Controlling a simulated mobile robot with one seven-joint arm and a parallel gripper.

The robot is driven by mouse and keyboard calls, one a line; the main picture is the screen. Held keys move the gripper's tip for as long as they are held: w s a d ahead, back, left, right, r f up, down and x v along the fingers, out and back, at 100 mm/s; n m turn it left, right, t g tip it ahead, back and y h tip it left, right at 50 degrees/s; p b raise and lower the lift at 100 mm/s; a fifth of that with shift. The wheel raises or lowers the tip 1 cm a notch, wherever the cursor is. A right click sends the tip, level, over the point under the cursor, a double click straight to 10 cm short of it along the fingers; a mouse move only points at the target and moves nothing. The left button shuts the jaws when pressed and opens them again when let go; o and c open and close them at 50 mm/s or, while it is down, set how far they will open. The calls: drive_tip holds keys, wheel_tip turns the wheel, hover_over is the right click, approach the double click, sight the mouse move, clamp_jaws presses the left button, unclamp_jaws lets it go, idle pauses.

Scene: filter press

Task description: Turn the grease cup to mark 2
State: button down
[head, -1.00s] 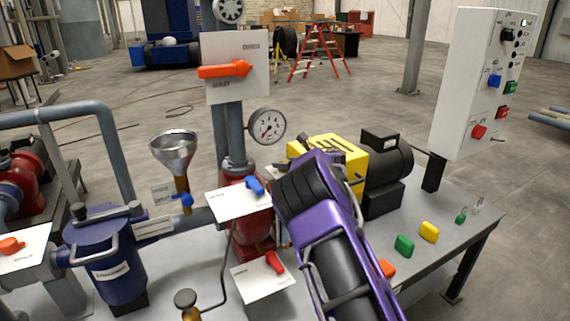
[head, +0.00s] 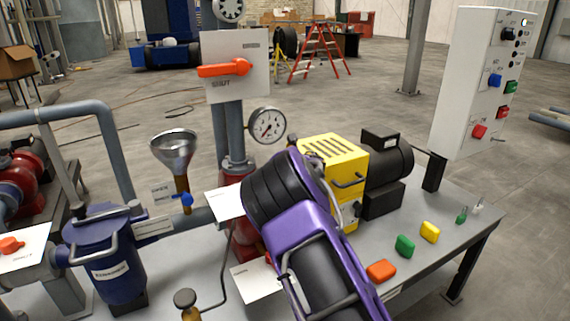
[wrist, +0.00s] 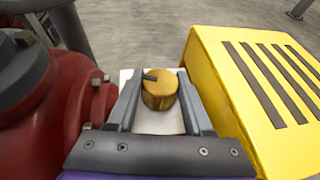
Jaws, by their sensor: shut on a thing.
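The grease cup (wrist: 159,94) is a round brass-coloured cap with a dark mark at the upper left of its top. It stands in front of a white plate (wrist: 161,122) between the red pump body and the yellow guard. My gripper (wrist: 159,88) has one finger on each side of the cup and is shut on it. Numbers on the plate are not readable from here. In the head view my purple and black arm hides the cup and the fingers.
The yellow slotted guard (wrist: 252,88) is close on the right; the red pump body (wrist: 62,108) is close on the left. A pressure gauge (head: 267,125) stands behind my wrist.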

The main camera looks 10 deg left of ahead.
drive_tip(key=shift+m+t+h, duration=0.4)
drive_tip(key=shift+m+h, duration=0.8)
drive_tip(key=shift+h, duration=0.2)
drive_tip(key=shift+c, duration=1.5)
unclamp_jaws()
drive_tip(key=shift+s+r, duration=0.25)
drive_tip(key=shift+s, duration=0.25)
drive_tip(key=v, duration=1.6)
drive_tip(key=shift+s, duration=0.2)
drive_tip(key=shift+a, duration=0.1)
